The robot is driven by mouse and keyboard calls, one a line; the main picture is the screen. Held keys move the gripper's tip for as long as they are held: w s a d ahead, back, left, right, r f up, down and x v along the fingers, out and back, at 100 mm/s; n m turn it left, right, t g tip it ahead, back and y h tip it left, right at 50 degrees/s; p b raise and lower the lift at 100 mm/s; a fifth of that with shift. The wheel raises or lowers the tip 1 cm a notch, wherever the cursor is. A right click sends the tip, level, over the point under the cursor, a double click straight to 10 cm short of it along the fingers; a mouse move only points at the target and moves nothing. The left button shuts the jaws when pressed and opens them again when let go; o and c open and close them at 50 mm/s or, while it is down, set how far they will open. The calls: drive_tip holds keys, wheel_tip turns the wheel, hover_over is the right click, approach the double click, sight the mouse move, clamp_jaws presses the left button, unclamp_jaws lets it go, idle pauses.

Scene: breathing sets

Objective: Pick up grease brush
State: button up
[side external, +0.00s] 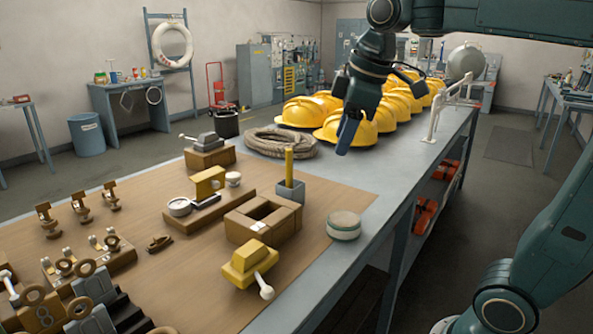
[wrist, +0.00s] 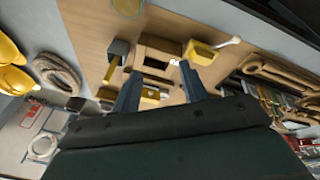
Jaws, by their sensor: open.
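A yellow stick (side external: 289,163), which looks like the grease brush's handle, stands upright in a small grey square pot (side external: 290,191) on the brown board. Its bristle end is hidden inside the pot. In the wrist view the yellow stick (wrist: 110,73) and the grey pot (wrist: 117,47) lie just left of my left finger. My gripper (side external: 348,134) hangs above the bench, to the right of the stick and higher than it, in front of the yellow helmets. In the wrist view my gripper (wrist: 160,72) has its two fingers wide apart with nothing between them.
A wooden box with a square opening (side external: 262,221) stands close in front of the pot. A yellow block with a white knob (side external: 248,263), a round tin (side external: 344,226) and a rope coil (side external: 281,143) are nearby. Yellow helmets (side external: 347,124) fill the bench behind.

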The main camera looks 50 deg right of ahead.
drive_tip(key=w+d+r+n+g, duration=0.1)
drive_tip(key=w+d+n, duration=0.2)
drive_tip(key=w, duration=0.3)
drive_tip(key=w+d+r+n+g, duration=0.1)
drive_tip(key=w+d+n, duration=0.15)
drive_tip(key=w, duration=0.45)
drive_tip(key=n+g, duration=0.2)
drive_tip(key=n, duration=0.5)
hover_over(289, 149)
drive_tip(key=shift+m, duration=0.25)
drive_tip(key=shift+f, duration=2.3)
drive_tip(key=shift+f, duration=0.1)
drive_tip(key=shift+f, duration=4.2)
drive_tip(key=shift+f, duration=0.1)
drive_tip(key=shift+f, duration=2.5)
